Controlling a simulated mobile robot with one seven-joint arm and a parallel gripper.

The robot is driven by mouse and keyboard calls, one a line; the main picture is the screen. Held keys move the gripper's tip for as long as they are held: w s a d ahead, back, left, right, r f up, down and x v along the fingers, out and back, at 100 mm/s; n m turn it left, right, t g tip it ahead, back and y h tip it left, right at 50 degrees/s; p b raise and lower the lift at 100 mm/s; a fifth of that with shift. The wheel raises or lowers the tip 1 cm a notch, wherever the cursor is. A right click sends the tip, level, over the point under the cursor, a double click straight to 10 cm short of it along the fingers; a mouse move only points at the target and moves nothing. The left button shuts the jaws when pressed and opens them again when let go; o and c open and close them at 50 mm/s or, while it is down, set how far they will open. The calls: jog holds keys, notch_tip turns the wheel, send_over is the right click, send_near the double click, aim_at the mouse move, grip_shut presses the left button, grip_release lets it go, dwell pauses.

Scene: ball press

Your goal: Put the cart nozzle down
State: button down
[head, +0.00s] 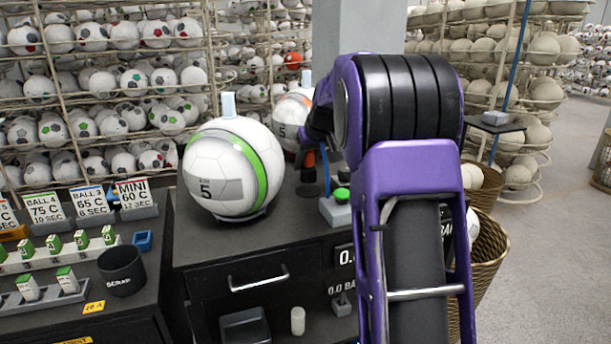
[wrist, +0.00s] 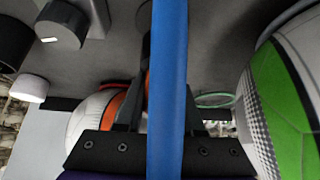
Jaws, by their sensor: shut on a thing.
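My gripper (wrist: 148,100) shows in the wrist view with its dark fingers close together, shut on the cart nozzle. The nozzle itself is mostly hidden behind the blue hose (wrist: 167,90), which runs from top to bottom across the middle of that view. In the head view the blue hose (head: 325,172) hangs as a thin strip beside my purple arm, above the back of the dark counter (head: 225,262). My wrist is small there and the fingertips cannot be made out.
A green-striped ball (head: 222,172) sits on the counter left of my arm. An orange-striped ball (head: 291,112) stands behind it. A green button (head: 342,195) on a grey box is close to my arm. A black cup (head: 122,270) stands at the left.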

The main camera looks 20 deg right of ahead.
aim_at(306, 173)
jog(key=shift+f+b, duration=0.4)
jog(key=shift+f, duration=1.35)
jog(key=c, duration=0.5)
grip_release()
jog(key=shift+c, duration=0.2)
jog(key=shift+r, duration=0.1)
jog(key=shift+s+r, duration=0.1)
jog(key=shift+r, duration=0.3)
jog(key=p+v, duration=0.1)
jog(key=v, duration=1)
jog(key=shift+s, duration=0.25)
jog(key=shift+w+r, duration=0.1)
jog(key=shift+r, duration=0.15)
